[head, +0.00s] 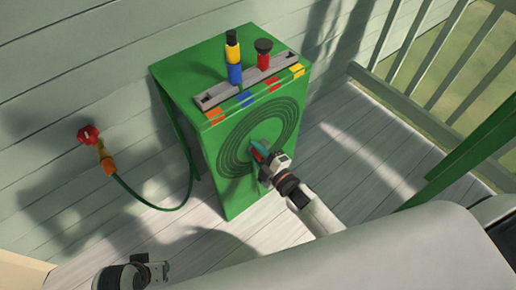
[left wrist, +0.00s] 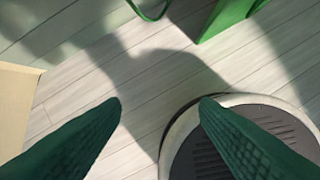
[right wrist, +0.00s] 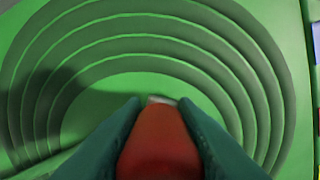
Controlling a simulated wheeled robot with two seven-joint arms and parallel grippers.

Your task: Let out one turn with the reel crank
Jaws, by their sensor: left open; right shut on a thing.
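The green reel box (head: 210,150) stands on the deck against the wall, with dark concentric rings (head: 231,160) on its front. My right gripper (head: 256,150) is at the middle of these rings. In the right wrist view my right gripper (right wrist: 160,104) is shut on a red handle (right wrist: 160,145), which I take for the reel crank. The rest of the crank is mostly hidden by the fingers. My left gripper (head: 155,270) is low at the bottom left of the head view, away from the box. In the left wrist view its fingers (left wrist: 161,102) are apart with nothing between them.
On the box top, a slotted grey rail (head: 212,95) holds a yellow-and-blue piece (head: 234,60) and a red piece with a black top (head: 264,55). A green hose (head: 150,207) runs to a red wall tap (head: 88,134). A railing (head: 420,115) stands at right.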

